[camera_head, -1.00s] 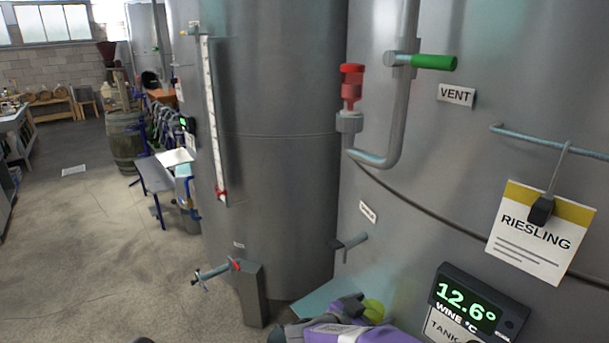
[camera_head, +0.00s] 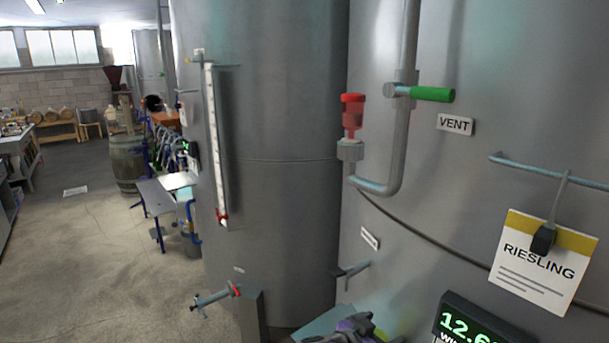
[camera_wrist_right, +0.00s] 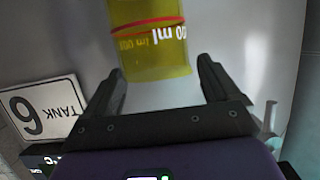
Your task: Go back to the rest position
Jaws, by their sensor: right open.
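My right gripper (camera_head: 355,328) shows only in part at the bottom edge of the head view, in front of the right-hand steel tank (camera_head: 440,215). In the right wrist view its two dark fingers (camera_wrist_right: 161,68) are spread wide apart. A yellow vessel with a red ring and "100 ml" lettering (camera_wrist_right: 150,45) shows beyond and between the fingertips, with clear gaps on both sides. I cannot tell what it rests on. My left gripper is not in view.
The tank carries a green-handled vent valve (camera_head: 430,95), a Riesling card (camera_head: 545,260) and a temperature display (camera_head: 470,325). A tap (camera_head: 215,298) sticks out from the other tank (camera_head: 265,180). Open floor (camera_head: 110,260) lies at left.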

